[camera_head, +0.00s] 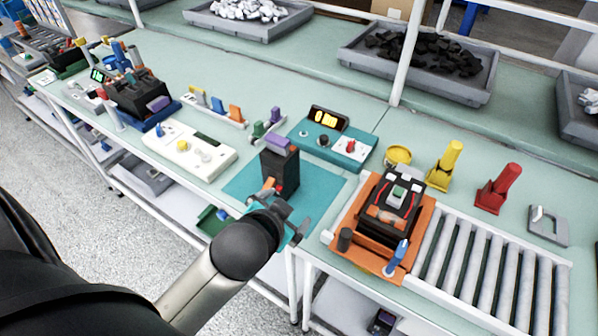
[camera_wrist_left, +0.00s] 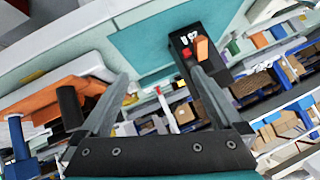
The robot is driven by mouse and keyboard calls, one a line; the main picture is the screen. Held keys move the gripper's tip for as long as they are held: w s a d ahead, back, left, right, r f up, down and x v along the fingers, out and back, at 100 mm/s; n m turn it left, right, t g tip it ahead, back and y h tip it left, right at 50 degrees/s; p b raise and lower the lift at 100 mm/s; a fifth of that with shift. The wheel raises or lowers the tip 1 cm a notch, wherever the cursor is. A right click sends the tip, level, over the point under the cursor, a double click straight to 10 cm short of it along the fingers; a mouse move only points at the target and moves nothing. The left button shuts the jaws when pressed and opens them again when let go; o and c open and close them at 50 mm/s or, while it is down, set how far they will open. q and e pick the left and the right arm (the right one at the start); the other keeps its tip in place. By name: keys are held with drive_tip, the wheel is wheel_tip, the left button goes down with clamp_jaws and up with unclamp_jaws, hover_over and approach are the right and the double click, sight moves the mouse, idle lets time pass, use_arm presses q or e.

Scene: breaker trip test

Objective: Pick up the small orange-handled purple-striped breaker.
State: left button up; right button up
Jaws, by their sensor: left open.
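The small breaker (camera_head: 279,168) is a black block with a purple stripe on top and an orange handle. It stands upright on the teal mat (camera_head: 240,182). In the left wrist view the breaker (camera_wrist_left: 184,46) is at the upper right, with its orange handle facing the camera, just beyond the right finger's tip. My left gripper (camera_head: 284,212) is open and empty, in front of the breaker at the mat's front edge, and covers part of its lower front in the head view. In the left wrist view my gripper (camera_wrist_left: 160,76) has a clear gap between its fingers. My right gripper is not in view.
A teal test box (camera_head: 335,147) stands behind the mat. An orange fixture (camera_head: 351,243) with a larger black breaker (camera_head: 388,213) is to the right, beside a roller conveyor (camera_head: 480,262). A white panel (camera_head: 188,150) and small coloured parts are to the left.

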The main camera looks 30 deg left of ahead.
use_arm(q)
drive_tip(key=w+d+r+m+t+h, duration=0.2)
drive_tip(key=w+r+m+t, duration=0.25)
drive_tip(key=r, duration=0.55)
drive_tip(key=w+d+r+m+t+h, duration=0.1)
drive_tip(key=w+r+m+t+h, duration=0.35)
drive_tip(key=r, duration=0.65)
drive_tip(key=s+d+r+m+g+h, duration=0.2)
drive_tip(key=d+r+m+g+h, duration=0.15)
drive_tip(key=d+m+h, duration=0.45)
drive_tip(key=s+d+r+m+g+h, duration=0.25)
drive_tip(key=d+m+g+h, duration=0.2)
drive_tip(key=m, duration=0.75)
drive_tip(key=m+g+y, duration=0.5)
drive_tip(key=g+y, duration=0.1)
drive_tip(key=y, duration=1.1)
approach(275, 155)
drive_tip(key=x, duration=0.8)
drive_tip(key=shift+w+f, duration=0.1)
drive_tip(key=shift+f, duration=0.15)
drive_tip(key=x, duration=0.5)
drive_tip(key=shift+w, duration=0.1)
